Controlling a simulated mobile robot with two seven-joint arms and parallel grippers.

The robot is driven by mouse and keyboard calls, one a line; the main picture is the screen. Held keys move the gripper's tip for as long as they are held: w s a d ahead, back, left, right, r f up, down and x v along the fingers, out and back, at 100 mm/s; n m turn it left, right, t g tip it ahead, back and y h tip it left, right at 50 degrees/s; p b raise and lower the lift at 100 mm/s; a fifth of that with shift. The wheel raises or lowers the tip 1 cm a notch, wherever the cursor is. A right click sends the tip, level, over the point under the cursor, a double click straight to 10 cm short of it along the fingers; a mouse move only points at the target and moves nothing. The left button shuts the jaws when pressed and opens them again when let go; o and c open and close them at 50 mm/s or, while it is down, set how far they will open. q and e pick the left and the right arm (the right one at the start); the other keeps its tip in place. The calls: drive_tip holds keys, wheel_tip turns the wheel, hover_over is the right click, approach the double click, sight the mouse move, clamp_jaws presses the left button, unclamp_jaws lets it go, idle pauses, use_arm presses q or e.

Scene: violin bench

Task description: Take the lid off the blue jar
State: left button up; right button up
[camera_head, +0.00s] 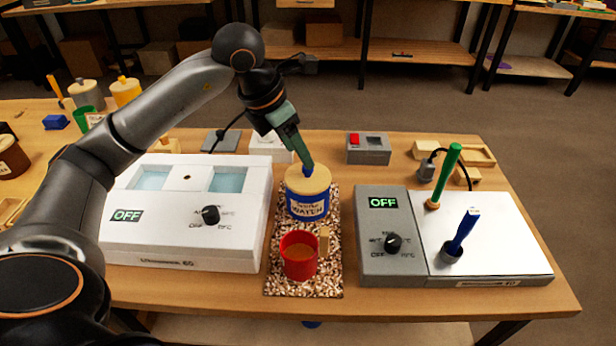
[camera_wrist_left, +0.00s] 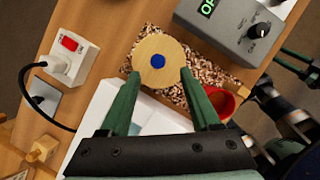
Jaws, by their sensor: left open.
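The blue jar (camera_head: 307,205) stands upright on a speckled mat, with a white label on its front. Its round tan lid (camera_head: 294,181) is on top, with a small blue knob at the centre. In the left wrist view, the lid (camera_wrist_left: 160,43) and its blue knob (camera_wrist_left: 158,61) show from above. My left gripper (camera_head: 307,168) points down at the lid from above. In the left wrist view its green fingers (camera_wrist_left: 160,74) are apart, with the knob lying between and a little beyond their tips. The jar body is hidden under the lid there.
A red cup (camera_head: 299,259) stands on the speckled mat (camera_head: 275,283) in front of the jar. A white bath unit (camera_head: 185,240) is to the left, a grey control box (camera_head: 385,265) to the right. Green and blue upright tools stand farther right.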

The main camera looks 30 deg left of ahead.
sight(308, 173)
use_arm(q)
drive_tip(key=x, duration=0.5)
drive_tip(key=shift+w+a+f, duration=0.1)
drive_tip(key=shift+w+f, duration=0.05)
drive_tip(key=shift+w, duration=0.1)
clamp_jaws()
idle(0.4)
